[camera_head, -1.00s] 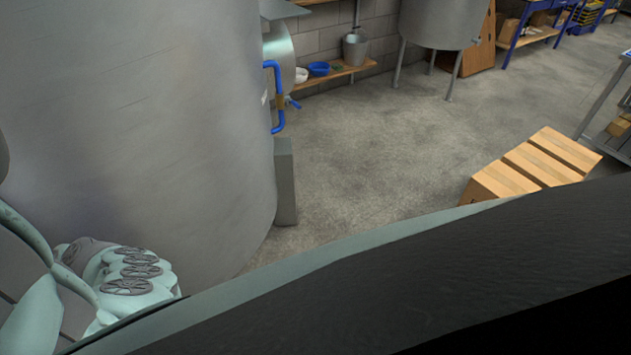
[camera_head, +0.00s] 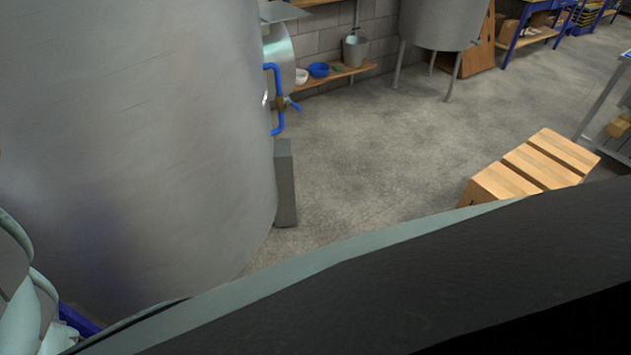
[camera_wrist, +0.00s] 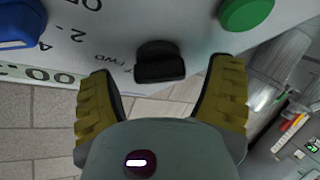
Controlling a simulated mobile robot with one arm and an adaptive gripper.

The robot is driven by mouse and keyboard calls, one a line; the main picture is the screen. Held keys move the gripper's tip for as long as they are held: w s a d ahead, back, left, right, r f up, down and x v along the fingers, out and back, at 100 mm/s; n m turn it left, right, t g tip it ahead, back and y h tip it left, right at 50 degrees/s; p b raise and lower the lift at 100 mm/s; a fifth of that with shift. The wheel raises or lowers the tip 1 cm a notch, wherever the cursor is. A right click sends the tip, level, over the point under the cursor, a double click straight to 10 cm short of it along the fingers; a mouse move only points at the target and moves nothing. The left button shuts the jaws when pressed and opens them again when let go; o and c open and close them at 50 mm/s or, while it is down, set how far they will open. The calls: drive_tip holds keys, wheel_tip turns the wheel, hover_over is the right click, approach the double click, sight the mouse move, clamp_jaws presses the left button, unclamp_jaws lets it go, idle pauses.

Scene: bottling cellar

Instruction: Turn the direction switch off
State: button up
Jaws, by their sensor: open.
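The direction switch, a black knob (camera_wrist: 160,62), shows in the wrist view on a pale panel (camera_wrist: 115,25) with printed labels; "FWD" and part of "OFF" are readable beside it, upside down. My gripper (camera_wrist: 160,80) is open, with one yellow padded finger on each side of the knob in the picture. I cannot tell whether either finger touches it. Which label the knob points to is unclear. In the head view neither the switch nor the gripper's fingers show.
On the panel, a green button (camera_wrist: 246,12) is at the upper right and a blue control (camera_wrist: 20,22) at the upper left. In the head view a large steel tank (camera_head: 150,130) fills the left.

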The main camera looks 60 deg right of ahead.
drive_tip(key=shift+a+f, duration=0.1)
drive_tip(key=shift+a, duration=0.15)
drive_tip(key=shift+o, duration=0.2)
drive_tip(key=c, duration=1.2)
